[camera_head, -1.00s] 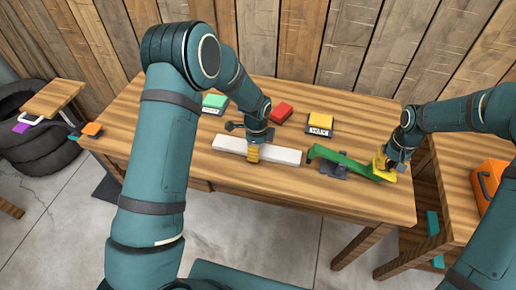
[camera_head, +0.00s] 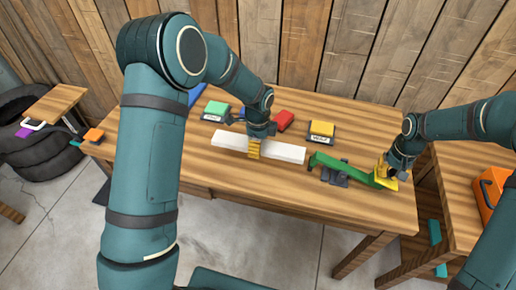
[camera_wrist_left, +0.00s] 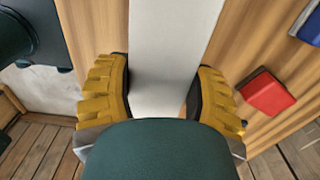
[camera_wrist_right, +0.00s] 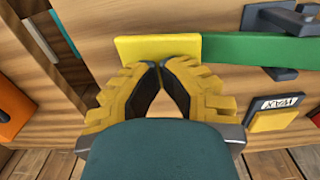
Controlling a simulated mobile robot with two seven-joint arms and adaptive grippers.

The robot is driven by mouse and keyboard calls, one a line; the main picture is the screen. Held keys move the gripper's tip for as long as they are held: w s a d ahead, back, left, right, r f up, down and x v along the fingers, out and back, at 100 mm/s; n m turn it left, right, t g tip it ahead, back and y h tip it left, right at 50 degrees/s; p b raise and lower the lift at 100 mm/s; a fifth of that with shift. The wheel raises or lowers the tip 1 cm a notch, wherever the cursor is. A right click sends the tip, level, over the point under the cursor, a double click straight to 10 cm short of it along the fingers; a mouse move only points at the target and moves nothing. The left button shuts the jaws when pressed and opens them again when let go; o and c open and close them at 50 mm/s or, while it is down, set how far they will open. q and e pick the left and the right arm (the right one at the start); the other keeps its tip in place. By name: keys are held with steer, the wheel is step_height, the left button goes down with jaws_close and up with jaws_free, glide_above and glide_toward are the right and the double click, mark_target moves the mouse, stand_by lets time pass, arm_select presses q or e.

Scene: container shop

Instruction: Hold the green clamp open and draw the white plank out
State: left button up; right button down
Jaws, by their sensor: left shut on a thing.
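The white plank (camera_head: 284,152) is left of the green clamp (camera_head: 330,163). My left gripper (camera_head: 253,150) is shut across the plank's middle; the left wrist view shows the plank (camera_wrist_left: 165,60) between its yellow fingers (camera_wrist_left: 158,98). The plank's right end is close to the clamp's left tip but seems outside it. The clamp has a dark base and a green lever ending in a yellow pad (camera_wrist_right: 155,48). My right gripper (camera_wrist_right: 160,66) has its fingertips nearly together at the pad, with nothing seen between them. Contact with the pad is unclear.
Behind the plank are a green block (camera_head: 217,108), a red block (camera_head: 285,120) and a yellow labelled block (camera_head: 321,130). The wooden table (camera_head: 240,185) is clear in front of the plank. An orange case (camera_head: 490,190) stands on a side table at right.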

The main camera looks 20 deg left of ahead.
stand_by(0.3)
step_height(320, 180, up, 9)
stand_by(1.5)
stand_by(0.5)
